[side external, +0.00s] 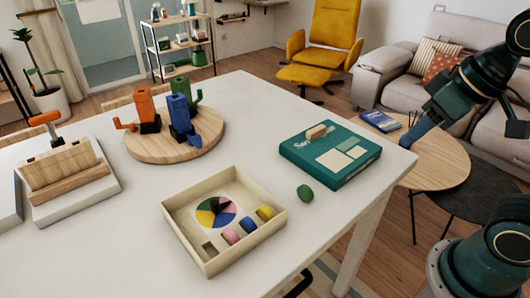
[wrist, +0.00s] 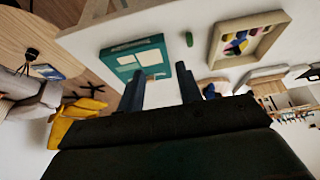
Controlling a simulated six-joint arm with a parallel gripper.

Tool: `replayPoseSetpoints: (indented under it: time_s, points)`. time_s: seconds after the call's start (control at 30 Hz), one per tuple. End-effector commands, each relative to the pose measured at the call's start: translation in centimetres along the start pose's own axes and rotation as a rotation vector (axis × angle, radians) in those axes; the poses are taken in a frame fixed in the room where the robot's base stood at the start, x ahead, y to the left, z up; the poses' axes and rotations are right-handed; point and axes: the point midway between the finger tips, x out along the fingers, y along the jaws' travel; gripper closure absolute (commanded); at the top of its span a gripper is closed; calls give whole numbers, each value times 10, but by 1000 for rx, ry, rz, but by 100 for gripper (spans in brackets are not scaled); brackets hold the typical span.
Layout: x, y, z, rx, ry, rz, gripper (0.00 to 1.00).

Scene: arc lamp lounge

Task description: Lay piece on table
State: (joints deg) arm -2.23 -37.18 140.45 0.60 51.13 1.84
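A small green piece (side external: 304,192) lies on the white table between the teal box and the wooden tray. It also shows in the wrist view (wrist: 189,39). The wooden tray (side external: 182,236) holds a coloured wheel (side external: 215,212) and a row with a pink piece (side external: 231,236), a blue piece (side external: 248,224) and a yellow piece (side external: 265,212). One slot at the row's left end looks empty. My gripper (wrist: 162,78) is open, with nothing visible between its fingers. In the side view, my gripper (side external: 408,140) is beyond the table's right edge, apart from the green piece.
The teal box (side external: 350,160), with a small tan block on top, lies near the table's right corner. A round board (side external: 150,150) carries orange, blue and green figures. A wooden rack (side external: 68,178) stands at left. A low round table (side external: 435,165) is beyond the edge.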

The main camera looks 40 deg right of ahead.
Motion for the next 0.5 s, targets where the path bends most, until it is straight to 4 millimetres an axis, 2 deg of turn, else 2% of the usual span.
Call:
replayPoseSetpoints:
  time_s: [0.2, 0.5]
  points:
    - [-7, 5, 17, -4, 41, 9, 65]
    - [-8, 6, 19, -6, 45, 10, 65]
